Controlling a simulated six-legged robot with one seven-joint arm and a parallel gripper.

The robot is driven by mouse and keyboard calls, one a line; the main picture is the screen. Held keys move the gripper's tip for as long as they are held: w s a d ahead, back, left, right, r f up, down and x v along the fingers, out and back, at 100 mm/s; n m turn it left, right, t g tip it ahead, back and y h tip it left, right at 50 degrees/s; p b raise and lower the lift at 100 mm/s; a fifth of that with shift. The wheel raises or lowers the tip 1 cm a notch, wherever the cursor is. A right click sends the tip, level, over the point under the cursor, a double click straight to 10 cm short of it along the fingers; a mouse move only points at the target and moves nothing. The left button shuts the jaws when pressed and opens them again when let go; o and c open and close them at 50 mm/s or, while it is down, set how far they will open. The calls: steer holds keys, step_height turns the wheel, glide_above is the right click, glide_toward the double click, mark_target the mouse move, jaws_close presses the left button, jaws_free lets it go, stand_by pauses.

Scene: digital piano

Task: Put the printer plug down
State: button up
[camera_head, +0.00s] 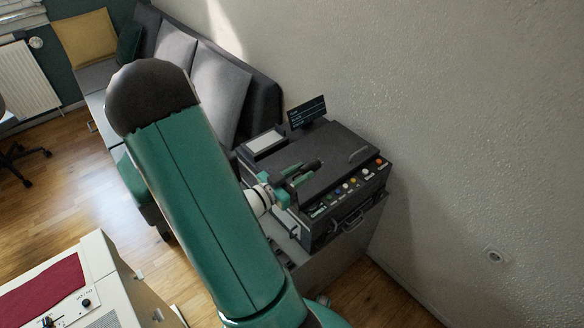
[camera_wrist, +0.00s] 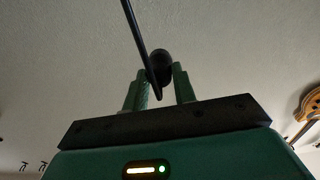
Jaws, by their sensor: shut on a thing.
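My gripper (camera_head: 296,177) is shut on the black printer plug (camera_wrist: 160,66), which sits between the two green fingers in the wrist view. A dark cable runs up from the plug in that view. In the head view the plug (camera_head: 313,165) is a small dark shape at the fingertips, over the top of the black printer (camera_head: 330,150). I cannot tell whether the plug touches the printer's top. The printer has a row of coloured buttons and a small tilted screen.
The printer stands on a grey cabinet (camera_head: 345,258) against the wall. A wall socket (camera_head: 496,256) is at the lower right. A grey sofa (camera_head: 215,95) is behind on the left. A cream unit with a red panel (camera_head: 40,290) is at the lower left.

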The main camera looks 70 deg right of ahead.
steer(key=w+d+f, duration=0.8)
steer(key=f, duration=0.1)
steer(key=shift+w+d, duration=0.25)
steer(key=shift+d, duration=0.1)
steer(key=shift+d+f, duration=0.15)
steer(key=shift+f, duration=0.05)
steer(key=shift+w+f, duration=0.15)
steer(key=shift+f, duration=1.45)
steer(key=shift+f, duration=0.35)
steer(key=o, duration=1)
steer(key=shift+r, duration=0.1)
